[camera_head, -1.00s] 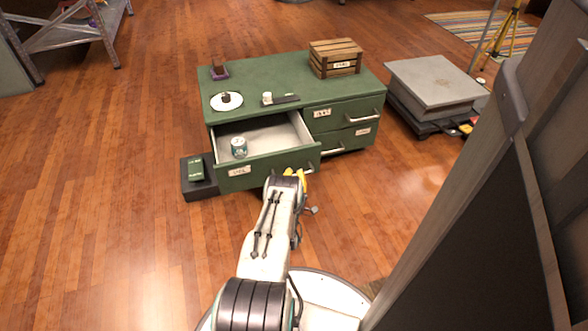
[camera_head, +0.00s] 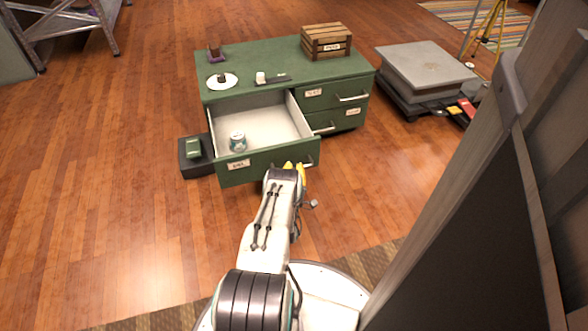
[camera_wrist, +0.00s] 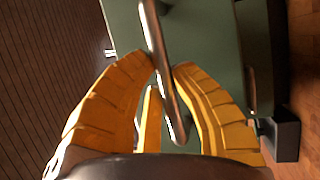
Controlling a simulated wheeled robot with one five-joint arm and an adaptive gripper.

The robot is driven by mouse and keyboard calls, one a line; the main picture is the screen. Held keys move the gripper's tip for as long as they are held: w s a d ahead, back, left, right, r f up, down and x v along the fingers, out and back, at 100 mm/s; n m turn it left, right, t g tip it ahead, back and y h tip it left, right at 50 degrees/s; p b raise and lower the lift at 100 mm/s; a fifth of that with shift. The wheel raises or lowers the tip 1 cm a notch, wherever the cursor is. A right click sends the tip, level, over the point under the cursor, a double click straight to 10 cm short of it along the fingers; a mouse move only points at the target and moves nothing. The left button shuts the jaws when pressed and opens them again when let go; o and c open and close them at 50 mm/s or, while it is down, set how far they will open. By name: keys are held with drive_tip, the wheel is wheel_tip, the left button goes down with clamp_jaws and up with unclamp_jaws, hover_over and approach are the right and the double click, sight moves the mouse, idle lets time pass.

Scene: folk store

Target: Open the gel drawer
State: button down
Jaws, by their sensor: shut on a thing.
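The open drawer (camera_head: 262,164) is green with a pale inside and a small label (camera_head: 238,164) on its front that is too small to read surely. It is pulled well out of the green cabinet (camera_head: 285,62). A small can or jar (camera_head: 237,141) stands inside it near the front left. My gripper (camera_head: 294,167) is at the right part of the drawer front. In the wrist view my yellow fingers (camera_wrist: 163,75) are shut on the metal bar handle (camera_wrist: 158,45), which passes between them. Part of the handle is hidden by the fingers.
On the cabinet top are a wooden crate (camera_head: 326,41), a white plate (camera_head: 222,81) and small items. Two shut drawers (camera_head: 335,94) are at the right. A dark box (camera_head: 196,168) stands left of the drawer. A grey platform (camera_head: 425,66) stands at right. Floor at left is clear.

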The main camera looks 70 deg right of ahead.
drive_tip(key=shift+w+a+f, duration=0.1)
drive_tip(key=shift+w, duration=0.05)
drive_tip(key=c, duration=1)
unclamp_jaws()
drive_tip(key=shift+c, duration=0.2)
